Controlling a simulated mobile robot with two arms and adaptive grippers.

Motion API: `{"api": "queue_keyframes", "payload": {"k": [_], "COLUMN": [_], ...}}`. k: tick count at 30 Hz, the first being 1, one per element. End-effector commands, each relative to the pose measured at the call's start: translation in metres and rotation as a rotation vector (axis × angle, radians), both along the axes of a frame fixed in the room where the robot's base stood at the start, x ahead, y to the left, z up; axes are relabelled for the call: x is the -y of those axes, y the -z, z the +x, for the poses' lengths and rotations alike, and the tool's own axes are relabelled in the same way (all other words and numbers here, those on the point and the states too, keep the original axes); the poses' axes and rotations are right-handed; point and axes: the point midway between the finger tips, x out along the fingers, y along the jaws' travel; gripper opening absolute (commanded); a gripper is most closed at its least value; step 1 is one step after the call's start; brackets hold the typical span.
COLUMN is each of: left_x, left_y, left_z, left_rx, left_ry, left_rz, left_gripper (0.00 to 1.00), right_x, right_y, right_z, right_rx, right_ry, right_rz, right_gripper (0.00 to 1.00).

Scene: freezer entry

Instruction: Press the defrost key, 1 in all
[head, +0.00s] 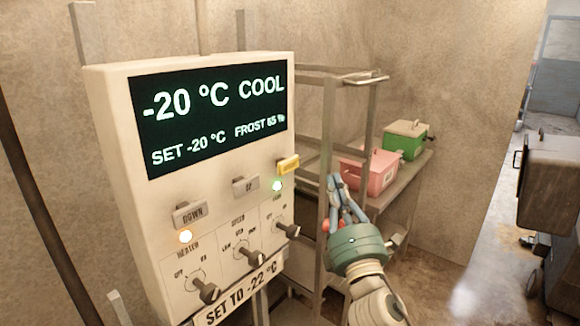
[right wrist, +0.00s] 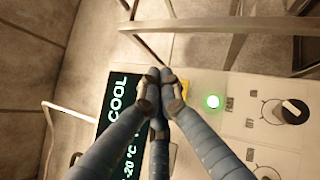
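The control panel (head: 110,130) is a cream box with a dark display (head: 212,115) reading -20 °C COOL, SET -20 °C and a FROST percentage. A yellow key (head: 288,165), its lettering too small to read, sits below the display at the right; I take it as the defrost key. In the right wrist view the yellow key (right wrist: 184,90) is partly hidden behind my fingers. My right gripper (head: 335,180) is right of the panel, apart from the key in the head view, its fingertips together and empty. My left gripper is out of view.
Grey DOWN (head: 189,214) and UP (head: 245,186) keys share the panel with knobs (head: 207,290). A rack with pink (head: 368,172) and green (head: 406,139) boxes stands behind my right gripper.

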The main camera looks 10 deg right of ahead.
Motion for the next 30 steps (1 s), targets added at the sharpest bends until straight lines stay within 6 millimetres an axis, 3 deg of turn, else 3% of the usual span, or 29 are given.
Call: {"api": "queue_keyframes", "payload": {"k": [5,18,30], "left_x": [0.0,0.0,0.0], "left_y": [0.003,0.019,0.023], "left_z": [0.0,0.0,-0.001], "left_rx": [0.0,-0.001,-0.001], "left_ry": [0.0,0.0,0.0], "left_rz": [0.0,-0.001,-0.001], "left_gripper": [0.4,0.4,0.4], "right_x": [-0.007,-0.044,-0.054], "right_y": [0.001,0.002,0.001], "right_z": [0.009,0.056,0.069], "right_rx": [0.0,0.0,-0.001], "right_ry": [-0.001,-0.001,0.0], "right_rz": [0.003,0.002,0.001], "right_gripper": [0.0,0.0,0.0]}}
